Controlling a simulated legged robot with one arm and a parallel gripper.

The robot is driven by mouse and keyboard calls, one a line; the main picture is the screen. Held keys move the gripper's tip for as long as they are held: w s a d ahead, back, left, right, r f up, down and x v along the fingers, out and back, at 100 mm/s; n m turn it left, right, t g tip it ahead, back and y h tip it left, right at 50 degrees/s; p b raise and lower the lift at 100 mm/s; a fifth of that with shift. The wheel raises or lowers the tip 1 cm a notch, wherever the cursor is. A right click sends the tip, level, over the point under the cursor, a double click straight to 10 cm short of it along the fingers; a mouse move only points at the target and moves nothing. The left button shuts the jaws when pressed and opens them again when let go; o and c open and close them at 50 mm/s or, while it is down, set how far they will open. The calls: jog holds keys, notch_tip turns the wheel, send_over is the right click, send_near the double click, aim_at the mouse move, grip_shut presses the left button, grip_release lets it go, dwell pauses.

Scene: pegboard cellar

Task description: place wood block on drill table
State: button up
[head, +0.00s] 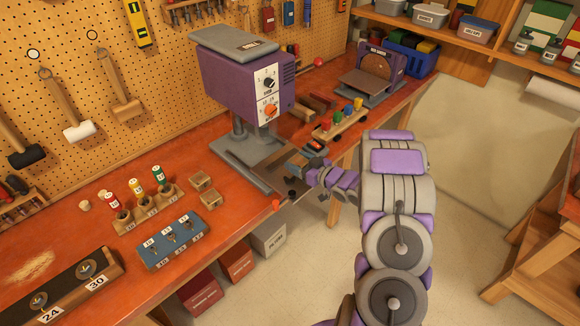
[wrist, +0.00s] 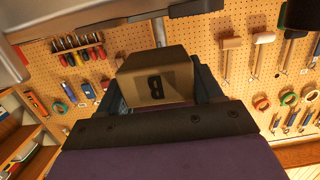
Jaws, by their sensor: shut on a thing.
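My gripper (head: 312,170) is at the bench's front edge, beside the drill press. In the wrist view my gripper (wrist: 158,98) is shut on a wood block (wrist: 158,76) marked with a dark letter like an upside-down B. In the head view the held block is mostly hidden and hard to make out. The drill press (head: 238,75) has a purple head and a grey base (head: 235,150). Its drill table is hard to tell from the base and is partly hidden by my gripper. I cannot tell whether the block touches anything.
Two small wood blocks (head: 200,181) lie on the orange bench left of the press. A blue key rack (head: 172,240) and labelled bottles (head: 135,187) stand nearby. Bins sit under the bench.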

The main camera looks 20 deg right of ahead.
notch_tip(320, 180, down, 2)
jog(key=shift+a+f, duration=0.1)
jog(key=shift+f, duration=0.1)
jog(key=x, duration=0.3)
jog(key=b+x, duration=0.1)
jog(key=shift+w+a+r, duration=0.2)
jog(key=shift+r, duration=0.05)
jog(key=shift+s+d+f, duration=0.1)
jog(key=shift+f, duration=0.45)
jog(key=shift+r, duration=0.1)
jog(key=shift+d, duration=0.1)
jog(key=o, duration=1.1)
jog(key=shift+c, duration=0.2)
